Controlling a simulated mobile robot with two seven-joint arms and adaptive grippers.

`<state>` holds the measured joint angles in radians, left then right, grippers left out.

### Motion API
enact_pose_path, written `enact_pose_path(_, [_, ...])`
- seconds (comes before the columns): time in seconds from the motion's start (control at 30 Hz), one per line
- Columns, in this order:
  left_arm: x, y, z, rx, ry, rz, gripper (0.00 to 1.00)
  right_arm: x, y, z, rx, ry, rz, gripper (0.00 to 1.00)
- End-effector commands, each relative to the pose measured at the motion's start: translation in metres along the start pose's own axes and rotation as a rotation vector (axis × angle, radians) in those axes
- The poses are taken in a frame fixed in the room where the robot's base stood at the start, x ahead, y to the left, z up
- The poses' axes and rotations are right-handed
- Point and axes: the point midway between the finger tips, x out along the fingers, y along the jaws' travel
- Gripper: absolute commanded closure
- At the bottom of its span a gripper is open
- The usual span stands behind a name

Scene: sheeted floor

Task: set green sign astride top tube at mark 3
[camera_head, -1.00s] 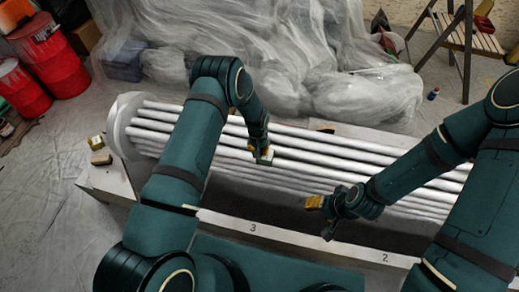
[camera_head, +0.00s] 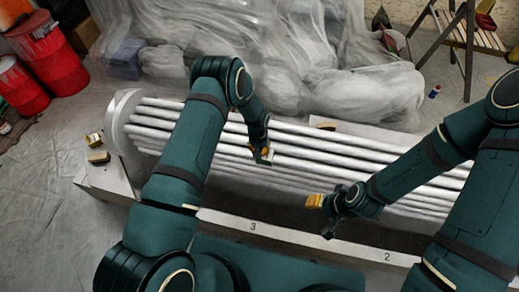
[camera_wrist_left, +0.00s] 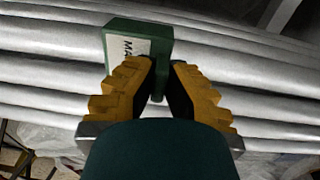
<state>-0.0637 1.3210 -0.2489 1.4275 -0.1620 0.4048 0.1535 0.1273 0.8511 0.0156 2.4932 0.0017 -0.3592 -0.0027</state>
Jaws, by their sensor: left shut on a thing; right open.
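The green sign (camera_wrist_left: 140,45) has a white label with dark letters, partly cut off by my gripper. My left gripper (camera_wrist_left: 165,80) is shut on the green sign, with its ribbed yellow fingers on either side of it. In the head view the sign (camera_head: 262,157) is small beside my left gripper (camera_head: 266,150), over the bundle of tubes. I cannot tell whether it touches a tube. The silver tubes (camera_head: 330,152) lie side by side. Mark 3 (camera_head: 253,227) is on the pale front rail. My right gripper (camera_head: 318,202) is open and empty in front of the tubes.
Mark 2 (camera_head: 387,257) is further right on the rail. Two small blocks (camera_head: 98,157) sit at the left end of the support. Plastic sheeting (camera_head: 260,60) lies behind the tubes. Red drums (camera_head: 60,65) stand at far left and a stepladder (camera_head: 465,40) at the back right.

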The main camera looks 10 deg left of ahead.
Motion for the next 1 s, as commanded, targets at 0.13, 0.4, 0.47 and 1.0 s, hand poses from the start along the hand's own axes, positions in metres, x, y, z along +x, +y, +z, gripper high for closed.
enact_pose_path(0.13, [0.001,0.000,0.000,0.000,0.000,0.000,1.00,0.000,0.000,0.000,0.000,0.000,0.000,0.49])
enact_pose_path(0.4, [0.001,0.000,0.000,0.000,0.000,0.000,1.00,0.000,0.000,0.000,0.000,0.000,0.000,0.49])
enact_pose_path(0.47, [0.001,0.000,0.000,0.000,0.000,0.000,0.76,0.000,0.000,0.000,0.000,0.000,0.000,0.49])
enact_pose_path(1.0, [-0.016,0.000,-0.001,0.000,0.002,0.000,0.61,0.000,0.000,0.000,0.000,0.000,0.000,0.49])
